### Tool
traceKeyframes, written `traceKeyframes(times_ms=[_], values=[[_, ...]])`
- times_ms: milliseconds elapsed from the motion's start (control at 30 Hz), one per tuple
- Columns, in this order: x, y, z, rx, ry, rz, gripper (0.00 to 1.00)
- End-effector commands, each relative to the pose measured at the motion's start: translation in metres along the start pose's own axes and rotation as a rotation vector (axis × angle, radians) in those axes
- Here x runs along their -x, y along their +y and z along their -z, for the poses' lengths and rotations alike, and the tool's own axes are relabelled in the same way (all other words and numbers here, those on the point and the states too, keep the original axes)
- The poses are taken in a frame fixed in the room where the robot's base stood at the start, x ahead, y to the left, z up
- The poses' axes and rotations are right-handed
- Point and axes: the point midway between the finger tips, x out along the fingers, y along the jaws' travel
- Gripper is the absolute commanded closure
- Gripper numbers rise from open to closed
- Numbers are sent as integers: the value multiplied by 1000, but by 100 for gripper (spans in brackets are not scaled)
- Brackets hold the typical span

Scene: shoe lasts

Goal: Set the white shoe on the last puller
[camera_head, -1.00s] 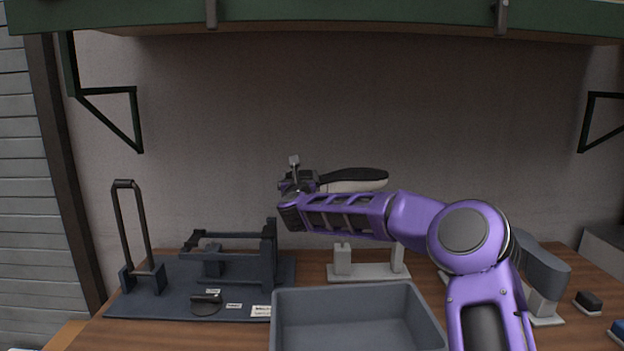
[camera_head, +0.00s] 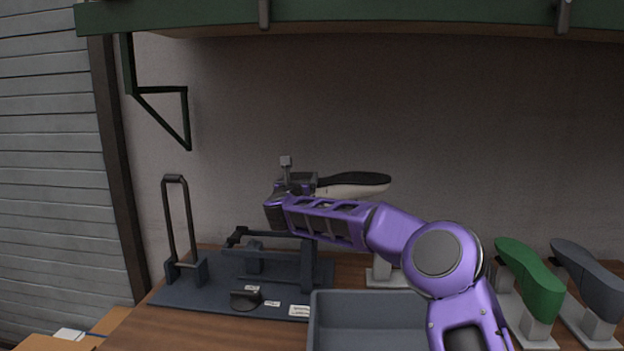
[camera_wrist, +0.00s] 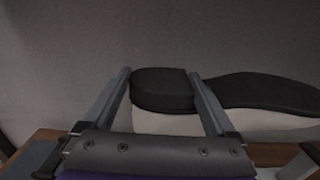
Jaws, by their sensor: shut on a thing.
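My gripper (camera_wrist: 160,105) is shut on the white shoe (camera_head: 350,191), which has a black sole facing up. In the wrist view the shoe (camera_wrist: 180,124) lies between the two fingers, its black end between them and the rest reaching right. In the head view the shoe is held level, high above the bench, and my arm hides part of it. The last puller (camera_head: 170,297) is a dark blue-grey base with a tall upright lever at left and a framed cradle at right. The shoe is above and to the right of it, apart from it.
A pale stand (camera_head: 384,276) is partly hidden behind my arm. A green last (camera_head: 532,281) and a grey last (camera_head: 590,278) sit on stands at right. A green shelf (camera_head: 400,14) hangs overhead.

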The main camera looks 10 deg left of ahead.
Motion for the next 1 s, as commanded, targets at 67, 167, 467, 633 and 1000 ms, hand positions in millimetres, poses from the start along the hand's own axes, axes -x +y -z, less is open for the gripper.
traceKeyframes(times_ms=[67, 167, 467, 633, 1000], values=[[1, 10, -5, 3, -9, 0, 89], [2, 22, -5, 4, -8, 1, 89], [4, 57, -6, 3, -7, 0, 89], [5, 77, -6, 3, -7, 0, 89], [8, 121, -8, 3, -6, 1, 89]])
